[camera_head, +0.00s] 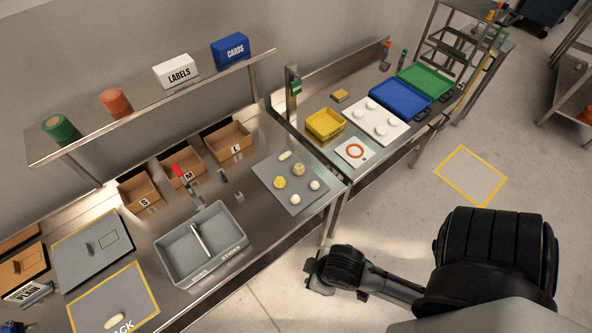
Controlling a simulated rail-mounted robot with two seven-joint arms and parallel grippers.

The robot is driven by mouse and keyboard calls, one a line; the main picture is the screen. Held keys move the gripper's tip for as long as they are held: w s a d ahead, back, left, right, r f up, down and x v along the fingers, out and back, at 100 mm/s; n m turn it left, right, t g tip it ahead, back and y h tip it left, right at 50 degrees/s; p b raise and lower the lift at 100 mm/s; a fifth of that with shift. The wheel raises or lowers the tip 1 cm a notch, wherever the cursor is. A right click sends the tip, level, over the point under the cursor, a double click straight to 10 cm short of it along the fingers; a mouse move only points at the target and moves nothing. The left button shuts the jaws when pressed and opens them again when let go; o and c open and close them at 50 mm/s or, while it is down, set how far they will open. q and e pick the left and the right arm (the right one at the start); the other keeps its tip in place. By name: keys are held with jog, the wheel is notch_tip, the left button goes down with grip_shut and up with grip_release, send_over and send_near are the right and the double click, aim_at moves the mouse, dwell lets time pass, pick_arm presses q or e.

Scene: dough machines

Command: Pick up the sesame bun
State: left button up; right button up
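A grey mat (268,171) lies on the steel table with several small dough pieces on it. A round tan piece (299,169) near the mat's upper right looks speckled and seems to be the sesame bun. A yellower round piece (279,182) lies to its lower left, and its surface is too small to read. My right arm comes in from the lower right, and its end with the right gripper (316,273) is beyond the table's front edge, below and apart from the mat. Its fingers are too unclear to judge. My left gripper is not seen.
A long pale piece (285,155) and two white balls (314,185) share the mat. A grey divided bin (175,266) stands left of it, and cardboard boxes (228,140) behind. A yellow tray (325,123) stands on the right-hand table. Floor shows clear beside my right arm.

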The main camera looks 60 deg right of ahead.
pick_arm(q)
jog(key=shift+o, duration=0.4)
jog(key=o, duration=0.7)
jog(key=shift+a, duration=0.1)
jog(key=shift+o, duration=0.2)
